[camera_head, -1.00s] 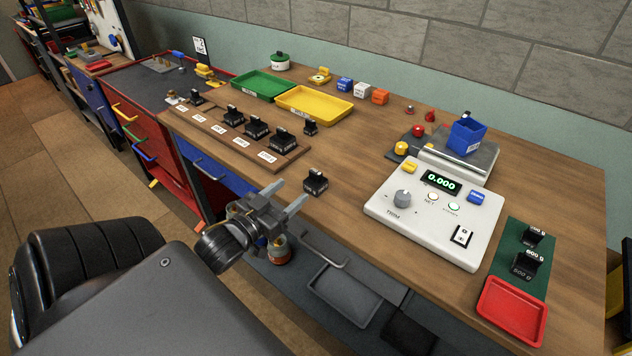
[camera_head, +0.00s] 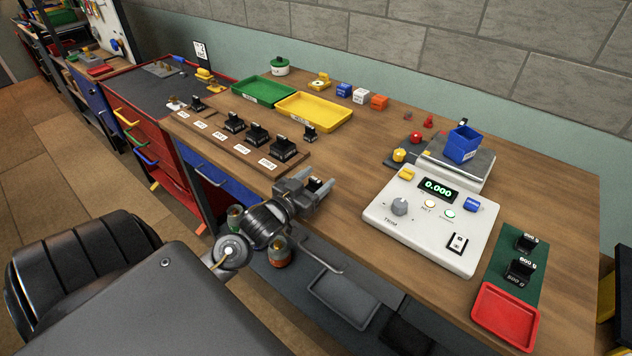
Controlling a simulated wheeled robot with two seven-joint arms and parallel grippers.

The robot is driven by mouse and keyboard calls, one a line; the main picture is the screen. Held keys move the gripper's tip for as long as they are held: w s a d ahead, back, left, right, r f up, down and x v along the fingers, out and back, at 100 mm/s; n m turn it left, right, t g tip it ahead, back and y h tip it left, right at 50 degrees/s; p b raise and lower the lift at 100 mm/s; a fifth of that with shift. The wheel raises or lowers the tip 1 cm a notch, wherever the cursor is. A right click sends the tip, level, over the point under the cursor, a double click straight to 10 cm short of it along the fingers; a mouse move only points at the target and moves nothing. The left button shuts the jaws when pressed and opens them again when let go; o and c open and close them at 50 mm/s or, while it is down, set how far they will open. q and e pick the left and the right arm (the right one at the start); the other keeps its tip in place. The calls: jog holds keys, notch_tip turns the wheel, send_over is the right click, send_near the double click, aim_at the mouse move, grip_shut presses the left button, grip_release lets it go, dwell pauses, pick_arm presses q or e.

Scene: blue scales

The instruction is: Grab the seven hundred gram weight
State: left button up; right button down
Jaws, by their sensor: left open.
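My left gripper (camera_head: 318,187) is open at the front edge of the wooden table, its fingers pointing right and away. A lone black weight that stood here earlier is now mostly or wholly hidden by the gripper; I cannot tell whether it is between the fingers. Black weights (camera_head: 256,135) stand in a row on a wooden rack (camera_head: 215,137), with a smaller black weight (camera_head: 310,134) behind its right end. Two more black weights (camera_head: 518,272) stand on a green mat (camera_head: 497,268) at the right. No label clearly reads seven hundred grams. My right gripper is not in view.
A white scale panel (camera_head: 430,225) reads 0.000, with a blue bin (camera_head: 463,144) on the scale plate behind. A red tray (camera_head: 505,318) is at the front right. Green (camera_head: 264,90) and yellow trays (camera_head: 314,110) lie behind the rack. The table middle is clear.

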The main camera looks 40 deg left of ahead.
pick_arm(q)
grip_shut()
jog(key=shift+r, duration=0.1)
dwell(0.3)
jog(key=shift+r, duration=0.1)
jog(key=shift+r, duration=0.6)
jog(key=s+d+r+p, duration=0.6)
jog(key=s+r+p, duration=0.3)
jog(key=s+r, duration=0.2)
jog(key=shift+s+r, duration=0.3)
jog(key=shift+s, duration=0.55)
